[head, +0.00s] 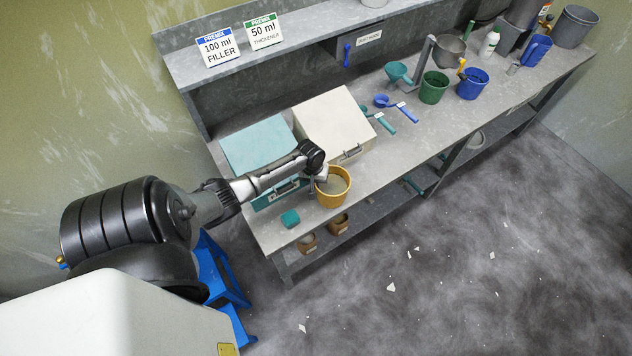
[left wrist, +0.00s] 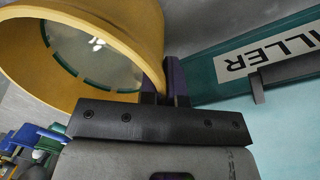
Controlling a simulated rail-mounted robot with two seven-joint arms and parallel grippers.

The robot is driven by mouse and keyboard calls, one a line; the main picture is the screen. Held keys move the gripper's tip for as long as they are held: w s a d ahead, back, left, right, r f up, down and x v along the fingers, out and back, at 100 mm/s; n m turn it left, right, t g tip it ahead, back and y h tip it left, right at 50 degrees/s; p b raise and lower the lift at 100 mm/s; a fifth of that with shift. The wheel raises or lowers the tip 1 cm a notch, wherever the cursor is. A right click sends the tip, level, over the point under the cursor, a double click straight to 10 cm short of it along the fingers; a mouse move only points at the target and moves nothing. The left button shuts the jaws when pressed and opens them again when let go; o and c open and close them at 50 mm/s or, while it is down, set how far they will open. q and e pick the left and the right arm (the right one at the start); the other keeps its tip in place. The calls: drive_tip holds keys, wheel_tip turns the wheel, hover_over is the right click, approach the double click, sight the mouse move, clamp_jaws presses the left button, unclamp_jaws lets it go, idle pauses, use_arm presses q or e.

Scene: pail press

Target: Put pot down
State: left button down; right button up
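The yellow pot (head: 333,188) is upright near the bench's front edge, in front of the boxes, with pale grey material inside. I cannot tell whether its base touches the bench. My left gripper (head: 320,180) is at the pot's left rim. In the left wrist view the pot (left wrist: 125,25) fills the upper left. The fingers of the left gripper (left wrist: 166,82) sit on either side of its wall, pinching it; the fingertips are partly hidden by the pot. My right gripper is not in view.
A teal box (head: 257,146), labelled FILLER in the left wrist view (left wrist: 270,50), and a cream box (head: 335,125) stand behind the pot. A small teal item (head: 290,218) lies front left. Bench space (head: 395,155) right of the pot is clear. Brown pots (head: 308,243) sit below.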

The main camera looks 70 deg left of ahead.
use_arm(q)
drive_tip(key=c, duration=1.7)
unclamp_jaws()
drive_tip(key=shift+f, duration=0.1)
drive_tip(key=o, duration=0.4)
wheel_tip(320, 180, up, 11)
drive_tip(key=s, duration=0.1)
drive_tip(key=s+d+f+m, duration=0.1)
drive_tip(key=s+d+m, duration=0.2)
drive_tip(key=d, duration=0.5)
drive_tip(key=s+d+f+m, duration=0.1)
drive_tip(key=s+d+m, duration=0.3)
drive_tip(key=d, duration=0.4)
drive_tip(key=s+d+r+m, duration=0.2)
drive_tip(key=d, duration=0.3)
drive_tip(key=s+d+r+m+t, duration=0.1)
drive_tip(key=s+d+r+m, duration=0.1)
drive_tip(key=d, duration=0.3)
drive_tip(key=s+d+r+m+t, duration=0.1)
drive_tip(key=s+d+r+m, duration=0.1)
drive_tip(key=d, duration=0.4)
drive_tip(key=shift+s+r+y+p, duration=0.2)
drive_tip(key=shift+s+r, duration=0.2)
drive_tip(key=shift+r, duration=0.25)
drive_tip(key=shift+s+r+y+p, duration=0.1)
drive_tip(key=shift+s+r+p, duration=0.1)
drive_tip(key=shift+s+r, duration=0.3)
drive_tip(key=shift+w+r, duration=0.1)
drive_tip(key=shift+w, duration=0.1)
